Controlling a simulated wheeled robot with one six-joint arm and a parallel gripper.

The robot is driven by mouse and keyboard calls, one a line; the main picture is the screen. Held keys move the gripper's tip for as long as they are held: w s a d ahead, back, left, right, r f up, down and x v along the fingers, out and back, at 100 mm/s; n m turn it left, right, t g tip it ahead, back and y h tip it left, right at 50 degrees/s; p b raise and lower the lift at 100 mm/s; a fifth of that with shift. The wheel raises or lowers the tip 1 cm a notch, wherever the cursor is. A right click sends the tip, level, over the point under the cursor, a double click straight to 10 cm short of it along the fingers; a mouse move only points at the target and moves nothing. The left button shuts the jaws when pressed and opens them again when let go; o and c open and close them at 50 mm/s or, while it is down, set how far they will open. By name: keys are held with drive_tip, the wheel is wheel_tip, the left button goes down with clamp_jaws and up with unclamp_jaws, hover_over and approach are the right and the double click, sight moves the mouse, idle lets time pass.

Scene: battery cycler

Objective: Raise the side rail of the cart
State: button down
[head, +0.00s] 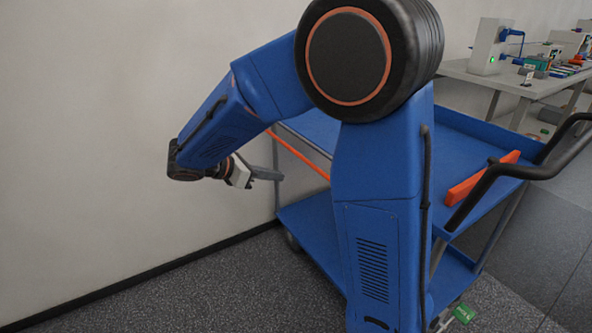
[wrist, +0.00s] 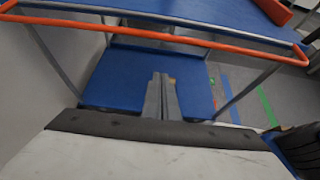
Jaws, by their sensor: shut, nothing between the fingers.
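The blue cart (head: 465,150) stands beside the wall, partly hidden behind my arm in the head view. In the wrist view the rail (wrist: 150,33) crosses the upper picture as a long bar, with ends bending back toward the cart. My gripper (head: 278,176) is shut and empty, outside the cart and just below the rail. In the wrist view its fingers (wrist: 161,80) point toward the lower shelf (wrist: 105,75), apart from the rail.
An orange flat piece (head: 482,178) is at the top shelf's other side, near the black push handle (head: 530,172). The pale wall (head: 90,120) is close on the left. A bench (head: 510,82) with equipment stands at the back right. Floor is clear at the lower left.

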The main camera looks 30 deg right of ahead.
drive_tip(key=s+x, duration=0.1)
drive_tip(key=x, duration=0.9)
drive_tip(key=shift+w+d+r, duration=0.1)
drive_tip(key=shift+w+r, duration=0.1)
drive_tip(key=shift+r, duration=0.45)
drive_tip(key=shift+w+d+r, duration=0.1)
drive_tip(key=shift+w+r, duration=0.1)
drive_tip(key=shift+r, duration=0.45)
drive_tip(key=shift+w+d+r, duration=0.1)
drive_tip(key=shift+w+r, duration=0.05)
drive_tip(key=shift+r, duration=0.55)
drive_tip(key=shift+r, duration=0.1)
drive_tip(key=shift+r+y, duration=0.25)
drive_tip(key=shift+y, duration=0.15)
